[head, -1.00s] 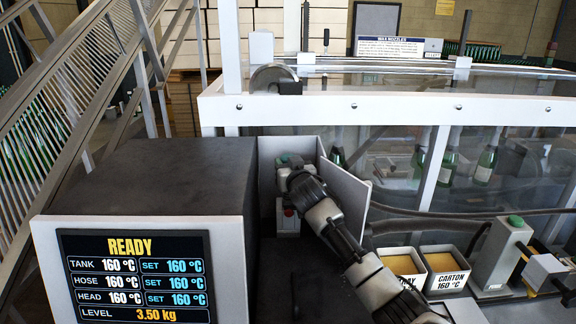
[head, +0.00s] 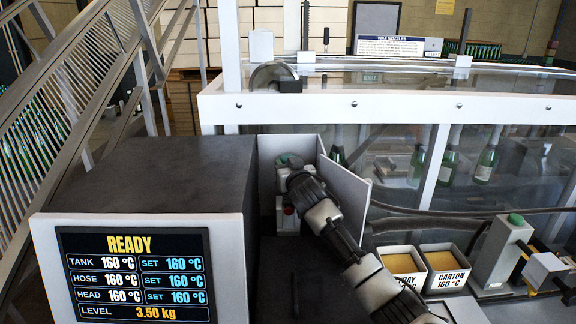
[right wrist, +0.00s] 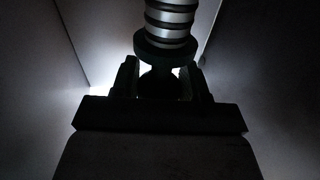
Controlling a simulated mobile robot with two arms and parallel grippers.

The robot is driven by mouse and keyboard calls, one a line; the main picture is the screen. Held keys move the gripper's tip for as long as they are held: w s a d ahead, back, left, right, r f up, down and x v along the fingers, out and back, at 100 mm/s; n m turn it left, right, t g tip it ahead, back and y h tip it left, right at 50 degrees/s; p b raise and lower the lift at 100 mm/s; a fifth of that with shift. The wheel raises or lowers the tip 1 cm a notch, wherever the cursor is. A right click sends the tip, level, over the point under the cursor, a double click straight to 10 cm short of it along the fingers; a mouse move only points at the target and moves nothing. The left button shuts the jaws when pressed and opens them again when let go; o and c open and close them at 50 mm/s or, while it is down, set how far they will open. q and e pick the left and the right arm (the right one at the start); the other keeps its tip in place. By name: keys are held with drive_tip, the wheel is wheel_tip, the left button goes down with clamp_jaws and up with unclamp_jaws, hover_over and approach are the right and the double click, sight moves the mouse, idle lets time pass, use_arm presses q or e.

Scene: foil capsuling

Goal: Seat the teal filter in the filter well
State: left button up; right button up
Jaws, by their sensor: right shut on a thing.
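My right gripper (right wrist: 160,82) is shut on the teal filter (right wrist: 171,24). In the right wrist view the filter is a silvery cylinder with dark rings and a dark flange, and the fingers close on the dark neck beneath it. Its colour is lost in the dim light there. In the head view a small teal-green part (head: 288,158) shows at the tip of my right arm, inside the open bay beside the grey melter. I cannot make out the filter well; my arm or the bay walls hide it. My left gripper is not in view.
The dark-topped melter (head: 150,175) with its READY screen (head: 136,276) stands left of the bay. An open door panel (head: 345,188) borders the bay closely on the right. A red button (head: 289,211) sits low in the bay. Two amber-filled trays (head: 442,262) stand further right.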

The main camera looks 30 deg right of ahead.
drive_tip(key=shift+f+b, duration=1.7)
drive_tip(key=shift+f, duration=0.65)
